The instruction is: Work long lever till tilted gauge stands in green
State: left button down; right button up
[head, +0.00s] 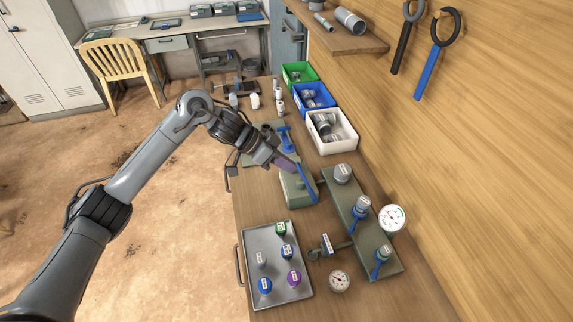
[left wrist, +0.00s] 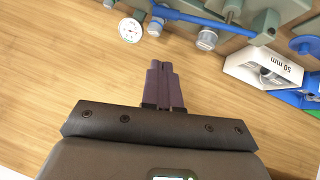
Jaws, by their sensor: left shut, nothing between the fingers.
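The long blue lever (head: 306,183) rises slantwise on a green-grey box (head: 296,192) on the bench. A long blue bar, apparently this lever, also shows in the left wrist view (left wrist: 200,20). One round white gauge (head: 392,218) is tilted up beside the manifold plate (head: 372,238); its needle is too small to read. A second gauge (head: 339,281) sits low near the tray. My left gripper (head: 289,164) is shut and empty, near the lever's upper end; whether it touches is unclear. Its dark purple fingers (left wrist: 163,78) are together. My right gripper is out of view.
A grey tray (head: 262,235) with several capped pieces stands at the front left. Green (head: 298,72), blue (head: 314,97) and white (head: 330,132) bins line the wall side. Short blue valve handles (head: 381,262) sit on the manifold. A wooden shelf (head: 345,38) overhangs the back.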

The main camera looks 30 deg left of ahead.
pick_arm(q)
jog(key=w+d+f, duration=0.2)
jog(key=d+f, duration=0.3)
jog(key=f, duration=0.4)
jog(key=shift+d, duration=0.25)
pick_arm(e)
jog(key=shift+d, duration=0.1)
pick_arm(q)
jog(key=shift+d+f, duration=0.1)
